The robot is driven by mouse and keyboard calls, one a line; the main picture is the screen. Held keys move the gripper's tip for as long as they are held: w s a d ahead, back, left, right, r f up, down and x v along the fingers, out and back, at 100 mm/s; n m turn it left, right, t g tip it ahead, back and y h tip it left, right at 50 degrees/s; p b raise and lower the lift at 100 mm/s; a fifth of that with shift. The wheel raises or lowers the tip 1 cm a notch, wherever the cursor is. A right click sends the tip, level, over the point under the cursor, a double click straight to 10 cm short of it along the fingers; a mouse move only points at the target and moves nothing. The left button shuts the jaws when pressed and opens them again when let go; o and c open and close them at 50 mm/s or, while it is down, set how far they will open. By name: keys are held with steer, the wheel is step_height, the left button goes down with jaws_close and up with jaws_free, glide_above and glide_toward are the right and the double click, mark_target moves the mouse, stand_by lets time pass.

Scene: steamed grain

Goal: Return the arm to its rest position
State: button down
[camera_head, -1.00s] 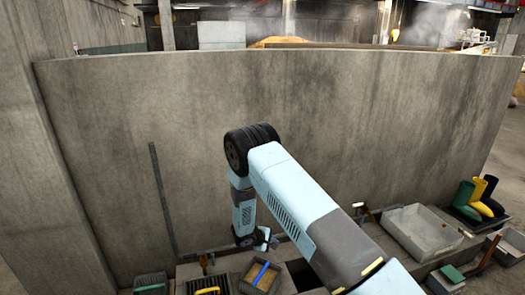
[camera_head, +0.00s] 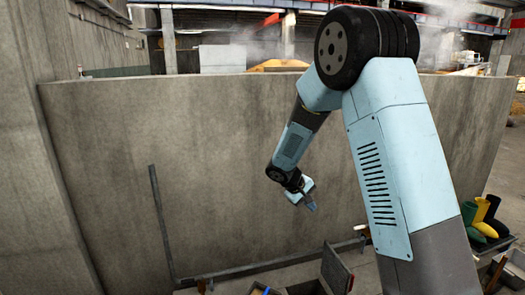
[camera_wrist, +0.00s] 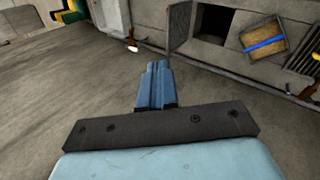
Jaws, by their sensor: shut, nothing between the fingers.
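My arm rises from the lower right of the head view, bends at a dark round elbow high in the picture, and reaches down to the left. My gripper (camera_head: 310,204) hangs in front of the curved concrete wall (camera_head: 200,150), clear of the low ledge. In the wrist view my gripper (camera_wrist: 157,70) shows its two blue fingers closed together, with nothing between them. The fingers touch nothing that I can see.
A tray with a blue bar (camera_wrist: 265,45) and a dark opening with a raised lid (camera_head: 336,270) lie on the ledge below. Colored boots (camera_head: 486,215) stand at the right. Space around my gripper is open.

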steer(key=s+d+r+m+y, duration=0.2)
steer(key=s+d+r, duration=0.1)
steer(key=s+r, duration=0.5)
steer(key=s+d+r+m+y, duration=0.15)
steer(key=s+d+r, duration=0.25)
steer(key=s+r, duration=0.4)
steer(key=s+r+m+t+y, duration=0.1)
steer(key=s+r, duration=0.2)
steer(key=s, duration=0.6)
steer(key=s+r+m+t+y, duration=0.1)
steer(key=s+r, duration=0.3)
steer(key=s, duration=0.6)
steer(key=shift+s+r+t+y, duration=0.15)
steer(key=shift+s+t+y, duration=0.05)
steer(key=shift+t+y, duration=0.25)
